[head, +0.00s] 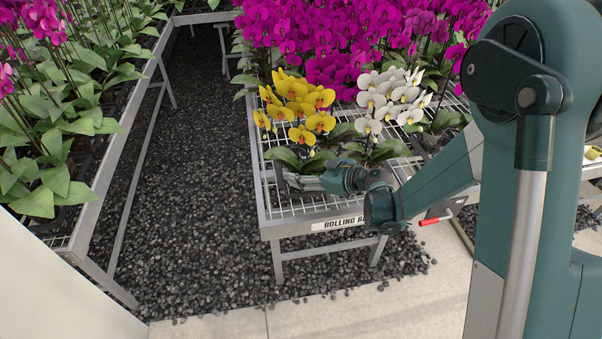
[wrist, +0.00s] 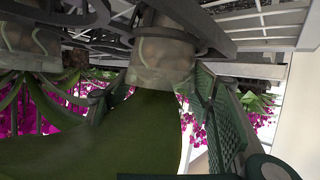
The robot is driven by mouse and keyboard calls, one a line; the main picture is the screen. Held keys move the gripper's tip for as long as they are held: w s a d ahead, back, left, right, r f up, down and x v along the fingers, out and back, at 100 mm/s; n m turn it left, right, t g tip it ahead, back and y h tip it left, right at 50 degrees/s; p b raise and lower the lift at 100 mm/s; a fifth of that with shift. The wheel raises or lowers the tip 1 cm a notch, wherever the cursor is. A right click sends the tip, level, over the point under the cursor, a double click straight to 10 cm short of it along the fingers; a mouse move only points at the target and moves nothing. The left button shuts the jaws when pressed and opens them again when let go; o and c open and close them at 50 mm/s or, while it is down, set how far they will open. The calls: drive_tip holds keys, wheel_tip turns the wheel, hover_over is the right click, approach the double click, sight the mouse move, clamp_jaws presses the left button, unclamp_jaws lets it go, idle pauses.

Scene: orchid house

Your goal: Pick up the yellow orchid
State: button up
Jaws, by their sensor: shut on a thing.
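The yellow orchid (head: 305,105) stands upright at the front left of the wire-mesh bench, with yellow blooms over broad green leaves. My gripper (head: 296,183) reaches in low from the right, at the plant's base below the blooms. In the wrist view, which looks upside down, my gripper (wrist: 165,95) has its textured pads around a clear pot (wrist: 163,62) with a large green leaf (wrist: 120,135) close to the camera. The gripper is shut on the yellow orchid at its pot. The pot is mostly hidden in the head view.
A white orchid (head: 390,98) stands close to the right of the yellow one. Magenta orchids (head: 330,40) crowd behind. The bench rim (head: 320,224) runs along the front. A gravel aisle (head: 195,170) lies open to the left, before another planted bench (head: 95,205).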

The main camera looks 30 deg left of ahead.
sight(301, 162)
drive_tip(key=shift+r+p, duration=1.3)
drive_tip(key=shift+r, duration=3.7)
drive_tip(key=shift+d, duration=0.1)
drive_tip(key=shift+d+f+p, duration=1.55)
drive_tip(key=shift+d+p, duration=0.55)
drive_tip(key=shift+d, duration=2.35)
drive_tip(key=shift+w+a+f+n+g+h+b, duration=0.15)
drive_tip(key=shift+a+f+n+g+b, duration=0.2)
drive_tip(key=shift+a+n+g, duration=0.4)
drive_tip(key=shift+a+f+n+g+h+b, duration=0.1)
drive_tip(key=shift+a+f+n+g+b, duration=0.2)
drive_tip(key=shift+a+n+g, duration=0.45)
drive_tip(key=shift+w+a+f+n+g+h+b, duration=0.15)
drive_tip(key=shift+a+f+n+g+b, duration=0.2)
drive_tip(key=shift+a+n+g, duration=0.4)
drive_tip(key=shift+n+g, duration=0.45)
drive_tip(key=shift+g, duration=0.4)
drive_tip(key=a, duration=0.1)
drive_tip(key=a+b, duration=0.1)
drive_tip(key=a, duration=0.2)
drive_tip(key=shift+s+r, duration=0.15)
drive_tip(key=shift+s, duration=0.1)
drive_tip(key=shift+a+r+h+b, duration=0.15)
drive_tip(key=shift+a+h+b, duration=0.15)
drive_tip(key=shift+a, duration=0.05)
